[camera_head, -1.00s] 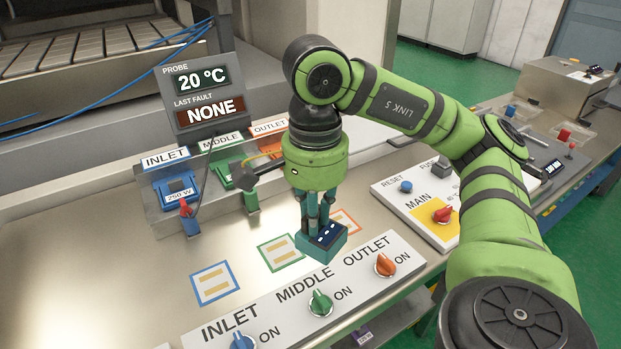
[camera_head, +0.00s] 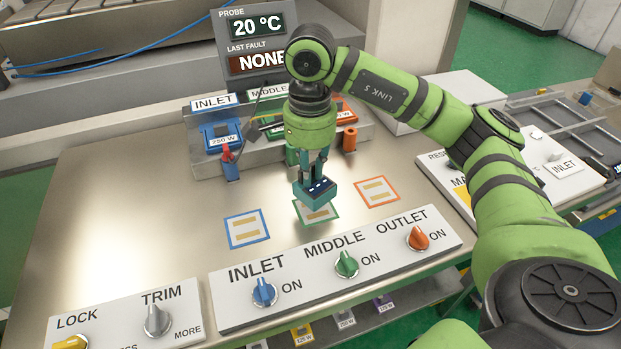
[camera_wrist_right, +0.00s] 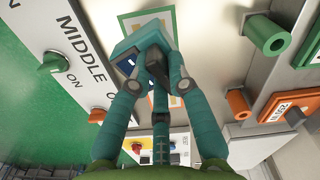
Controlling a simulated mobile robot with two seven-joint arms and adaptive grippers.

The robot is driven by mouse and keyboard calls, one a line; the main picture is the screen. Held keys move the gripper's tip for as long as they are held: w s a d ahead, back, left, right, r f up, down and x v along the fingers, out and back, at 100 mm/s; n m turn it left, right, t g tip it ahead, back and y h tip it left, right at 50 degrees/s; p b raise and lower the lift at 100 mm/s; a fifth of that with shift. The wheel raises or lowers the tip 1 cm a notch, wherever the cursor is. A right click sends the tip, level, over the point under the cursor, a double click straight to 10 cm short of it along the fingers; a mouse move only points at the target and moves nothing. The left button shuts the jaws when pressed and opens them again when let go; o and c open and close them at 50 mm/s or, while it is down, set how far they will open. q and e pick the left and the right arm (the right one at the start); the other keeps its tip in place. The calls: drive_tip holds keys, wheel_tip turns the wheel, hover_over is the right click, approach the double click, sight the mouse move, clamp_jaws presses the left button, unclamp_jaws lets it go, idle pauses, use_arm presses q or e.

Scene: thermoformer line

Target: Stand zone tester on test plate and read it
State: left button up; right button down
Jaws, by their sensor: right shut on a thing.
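My right gripper (camera_head: 312,178) is shut on a small teal box with a dark top face, the zone tester (camera_head: 318,194). In the head view it is over the green-bordered test plate (camera_head: 329,214) and hides much of it. I cannot tell whether the tester touches the plate. Marks on its face are too small to read. In the right wrist view the fingers (camera_wrist_right: 152,75) grip the teal tester (camera_wrist_right: 136,47), with the plate (camera_wrist_right: 133,20) partly showing behind. The blue-bordered plate (camera_head: 246,230) and the orange-bordered plate (camera_head: 377,192) are bare. My left gripper is out of view.
A panel (camera_head: 300,301) with INLET, MIDDLE and OUTLET knobs lies in front of the plates. Behind are heater holders (camera_head: 218,138) and a display (camera_head: 257,43) reading 20 °C, NONE. A LOCK/TRIM panel (camera_head: 110,325) is at front left. The left bench is clear.

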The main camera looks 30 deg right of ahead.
wheel_tip(320, 180, down, 3)
drive_tip(key=shift+f+p, duration=0.15)
drive_tip(key=shift+p, duration=0.4)
drive_tip(key=shift+f, duration=0.15)
drive_tip(key=shift+f+b, duration=0.2)
drive_tip(key=shift+b, duration=0.15)
drive_tip(key=c, duration=1.2)
unclamp_jaws()
drive_tip(key=shift+r, duration=0.1)
drive_tip(key=shift+r+p, duration=0.3)
drive_tip(key=shift+p, duration=0.15)
wheel_tip(320, 180, up, 4)
drive_tip(key=shift+r+b, duration=0.15)
drive_tip(key=shift+b, duration=0.8)
wheel_tip(320, 180, up, 7)
drive_tip(key=shift+r+p, duration=0.2)
drive_tip(key=shift+p, duration=0.35)
